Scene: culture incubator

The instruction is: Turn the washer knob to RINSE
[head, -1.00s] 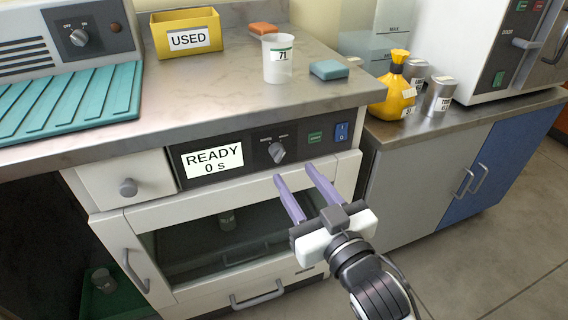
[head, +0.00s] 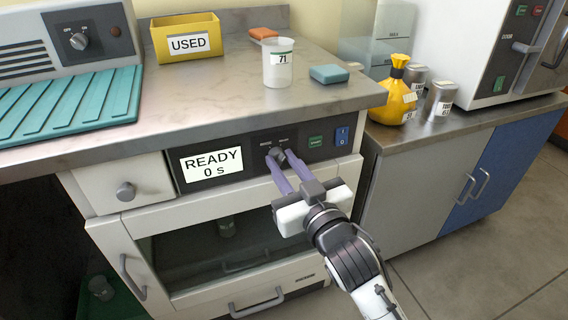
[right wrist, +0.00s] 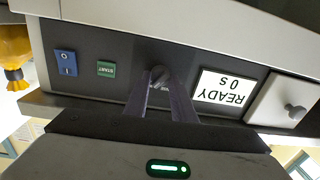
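The washer knob (head: 277,153) is a small grey knob on the dark control panel (head: 228,170), right of a display reading "READY 0 s" (head: 212,164). My right gripper (head: 280,158) reaches the panel from below, with its two purple fingers on either side of the knob. In the right wrist view, which is upside down, the knob (right wrist: 160,77) sits between the fingertips (right wrist: 160,84) with little or no gap. The fingers partly hide the knob and its small labels, so I cannot read where it points. My left gripper is not in view.
A green START button (head: 316,141) and a blue switch (head: 342,136) are right of the knob. A drawer with a round knob (head: 126,191) is left of the display. The counter overhangs the panel and holds a cup (head: 277,68), a sponge (head: 329,73) and a yellow bin (head: 187,42).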

